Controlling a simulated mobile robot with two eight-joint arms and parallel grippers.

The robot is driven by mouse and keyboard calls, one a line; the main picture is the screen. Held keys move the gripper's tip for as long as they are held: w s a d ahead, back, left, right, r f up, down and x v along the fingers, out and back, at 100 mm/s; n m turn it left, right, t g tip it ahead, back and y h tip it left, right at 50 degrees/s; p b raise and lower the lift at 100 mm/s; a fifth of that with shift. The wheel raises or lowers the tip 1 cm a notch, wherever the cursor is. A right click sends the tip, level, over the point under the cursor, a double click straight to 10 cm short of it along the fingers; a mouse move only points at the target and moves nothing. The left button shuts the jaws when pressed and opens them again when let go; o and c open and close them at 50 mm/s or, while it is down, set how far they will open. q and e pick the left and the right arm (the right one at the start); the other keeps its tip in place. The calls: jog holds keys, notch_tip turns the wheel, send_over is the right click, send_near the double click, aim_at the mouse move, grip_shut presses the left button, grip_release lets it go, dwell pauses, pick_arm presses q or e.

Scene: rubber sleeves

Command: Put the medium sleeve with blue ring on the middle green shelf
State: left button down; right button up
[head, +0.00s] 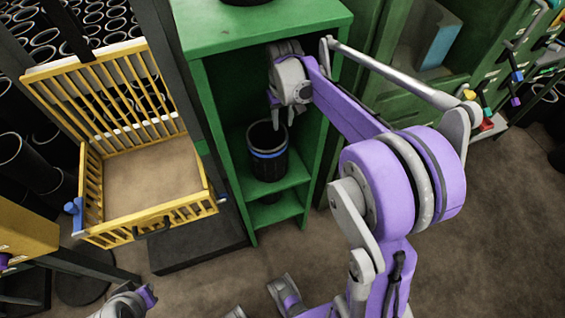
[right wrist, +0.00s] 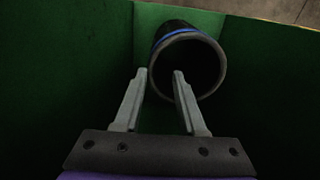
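The medium sleeve, a black cylinder with a blue ring (head: 268,162), stands upright on the middle shelf (head: 288,178) of the green shelf unit in the head view. Its open mouth faces up. In the right wrist view the sleeve (right wrist: 212,68) shows its round rim and blue band just beyond the fingers. My right gripper (head: 284,117) is inside the shelf opening, above the sleeve's mouth. In the right wrist view the right gripper (right wrist: 159,78) is open, with nothing between its fingers. The right fingertip overlaps the sleeve's rim in that picture; I cannot tell if they touch.
Green side walls (head: 222,150) stand close around the gripper. The shelf unit's top (head: 290,22) is above it. A yellow slatted crate (head: 150,219) stands to the left, with many black sleeves behind it. Brown floor (head: 490,230) is free at the right.

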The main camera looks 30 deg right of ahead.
jog(key=s+a+f+n+t, duration=0.1)
jog(key=s+a+t, duration=0.1)
jog(key=s+a, duration=0.5)
jog(key=s+a+f+n+t, duration=0.1)
jog(key=s+a+t, duration=0.1)
jog(key=s+a, duration=0.5)
jog(key=s, duration=0.6)
jog(key=shift+s+a+f+n+t, duration=0.2)
jog(key=shift+s+a+n+t, duration=0.05)
jog(key=shift+a+n+t, duration=0.1)
jog(key=r+p, duration=0.2)
jog(key=w+r+p, duration=0.1)
jog(key=r+p, duration=0.1)
jog(key=r, duration=0.1)
jog(key=shift+r+p, duration=0.15)
jog(key=shift+p, duration=0.2)
